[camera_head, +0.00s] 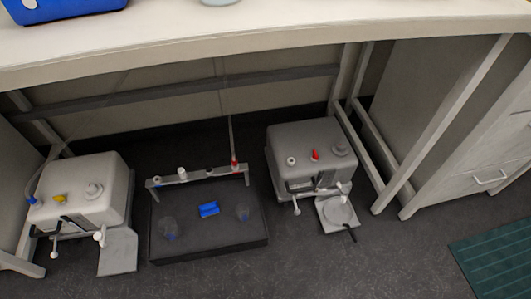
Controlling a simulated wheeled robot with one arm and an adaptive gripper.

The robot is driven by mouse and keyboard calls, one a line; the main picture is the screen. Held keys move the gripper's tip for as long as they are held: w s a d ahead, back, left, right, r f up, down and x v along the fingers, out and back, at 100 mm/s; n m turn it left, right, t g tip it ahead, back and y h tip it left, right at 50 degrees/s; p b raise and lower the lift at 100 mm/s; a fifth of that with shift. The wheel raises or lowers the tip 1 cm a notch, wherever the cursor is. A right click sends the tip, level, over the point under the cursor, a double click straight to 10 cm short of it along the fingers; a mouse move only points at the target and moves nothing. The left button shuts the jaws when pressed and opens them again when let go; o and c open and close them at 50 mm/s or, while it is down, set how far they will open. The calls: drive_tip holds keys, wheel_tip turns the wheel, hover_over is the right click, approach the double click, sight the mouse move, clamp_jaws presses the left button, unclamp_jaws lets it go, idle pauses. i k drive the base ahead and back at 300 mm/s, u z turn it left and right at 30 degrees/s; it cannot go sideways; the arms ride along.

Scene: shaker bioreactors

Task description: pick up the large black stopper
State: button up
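I cannot make out a large black stopper in this view. A small black piece (351,233) sticks out at the front of the right machine's plate, but it is too small to identify. My gripper is not in view.
A pale bench top (290,30) crosses the upper view, with a blue container (62,10) at its left. Below stand a left machine (88,190), a dark shaker platform (215,250) with two clear vessels and a blue piece (209,209), and a right machine (310,145). Front floor is clear.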

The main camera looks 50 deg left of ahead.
sight(208, 166)
drive_tip(key=z, duration=0.65)
drive_tip(key=k, duration=2.1)
drive_tip(key=u, duration=2.8)
